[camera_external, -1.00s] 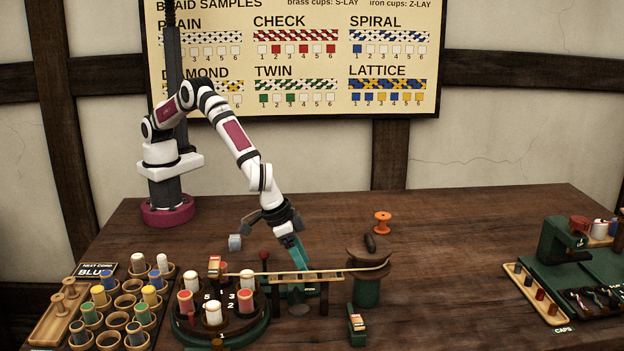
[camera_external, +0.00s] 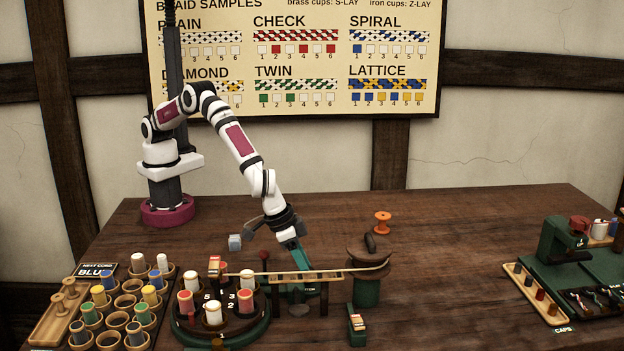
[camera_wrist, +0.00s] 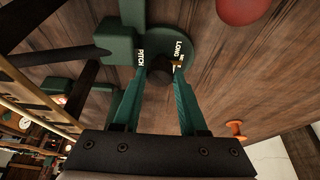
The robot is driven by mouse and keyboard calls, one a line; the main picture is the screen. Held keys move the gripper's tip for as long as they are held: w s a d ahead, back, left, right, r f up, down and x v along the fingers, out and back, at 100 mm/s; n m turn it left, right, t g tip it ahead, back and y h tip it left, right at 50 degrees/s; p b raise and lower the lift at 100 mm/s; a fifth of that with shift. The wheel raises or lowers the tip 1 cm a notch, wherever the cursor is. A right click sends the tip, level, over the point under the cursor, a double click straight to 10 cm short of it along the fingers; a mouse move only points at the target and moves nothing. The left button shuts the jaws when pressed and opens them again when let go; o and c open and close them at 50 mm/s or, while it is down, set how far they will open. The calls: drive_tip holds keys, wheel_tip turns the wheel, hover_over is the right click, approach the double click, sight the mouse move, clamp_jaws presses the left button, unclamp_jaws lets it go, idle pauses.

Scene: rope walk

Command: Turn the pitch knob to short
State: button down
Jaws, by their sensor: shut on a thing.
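The pitch knob (camera_wrist: 160,70) is a small dark knob on a round green plate (camera_wrist: 150,42) in the wrist view. White lettering on the plate reads PITCH and LONG, with another word partly hidden near a yellow pointer mark (camera_wrist: 176,64). My gripper (camera_wrist: 157,82) has its teal fingers closed on the knob's two sides. In the external view my gripper (camera_external: 302,280) reaches down behind the wooden rail, and the knob is hidden there. I cannot read the short label.
A wooden rail (camera_external: 300,276) with a cord along it stands in front of my gripper. A red ball-topped lever (camera_external: 264,256) is close on the left. A round green-based carrier (camera_external: 262,325) with bobbins is front left, and a green post (camera_external: 367,292) is right.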

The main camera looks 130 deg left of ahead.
drive_tip(key=shift+a+m+t+h, duration=0.1)
drive_tip(key=shift+m+t+h, duration=0.3)
drive_tip(key=shift+m, duration=1)
drive_tip(key=shift+a+m+t+h, duration=0.15)
drive_tip(key=shift+m+h, duration=0.35)
drive_tip(key=shift+m, duration=0.9)
drive_tip(key=shift+d, duration=0.1)
drive_tip(key=shift+c, duration=2.2)
unclamp_jaws()
drive_tip(key=shift+d, duration=0.1)
